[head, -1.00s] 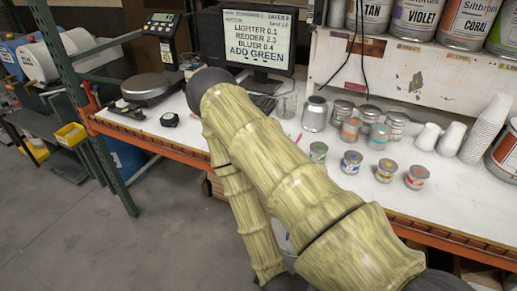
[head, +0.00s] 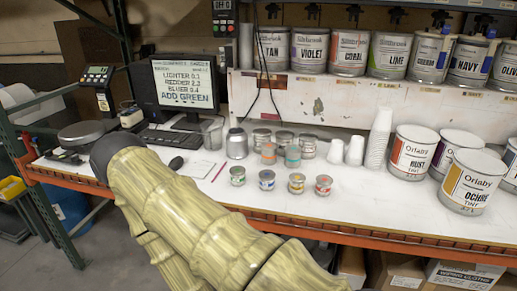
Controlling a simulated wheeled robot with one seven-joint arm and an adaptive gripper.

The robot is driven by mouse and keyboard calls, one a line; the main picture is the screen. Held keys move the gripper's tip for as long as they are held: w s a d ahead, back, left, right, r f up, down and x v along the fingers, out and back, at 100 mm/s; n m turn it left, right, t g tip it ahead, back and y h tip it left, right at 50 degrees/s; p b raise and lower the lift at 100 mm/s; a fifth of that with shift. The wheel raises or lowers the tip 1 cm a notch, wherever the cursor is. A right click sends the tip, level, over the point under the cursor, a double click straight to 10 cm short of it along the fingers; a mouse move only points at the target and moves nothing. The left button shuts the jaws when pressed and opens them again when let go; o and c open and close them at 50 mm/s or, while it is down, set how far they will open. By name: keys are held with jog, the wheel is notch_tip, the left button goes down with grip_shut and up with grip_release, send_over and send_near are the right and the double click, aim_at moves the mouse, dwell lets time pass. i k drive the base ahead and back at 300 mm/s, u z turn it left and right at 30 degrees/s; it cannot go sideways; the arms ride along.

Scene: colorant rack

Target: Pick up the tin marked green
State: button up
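The monitor (head: 183,84) reads "ADD GREEN" on its last line. Small tins stand upright on the white bench in front of it. The front row holds a tin with a green band (head: 237,176), a blue-marked tin (head: 266,181), a yellow-marked tin (head: 296,184) and a red-marked tin (head: 323,186). Behind them stand an orange tin (head: 268,153) and a teal tin (head: 292,156). The small tins' lettering is too small to read. My arm, in a bamboo-patterned cover, crosses the lower left, left of the tins. My gripper is not in view.
A grey metal bottle (head: 237,144), several plain tins (head: 308,147), white cups (head: 378,140) and large paint cans (head: 410,152) stand around the small tins. A scale (head: 82,134) is at left. A shelf of large cans (head: 349,51) is above. The bench front is clear.

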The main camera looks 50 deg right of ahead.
aim_at(237, 173)
jog(key=u, duration=0.05)
jog(key=k, duration=0.15)
jog(key=z, duration=0.95)
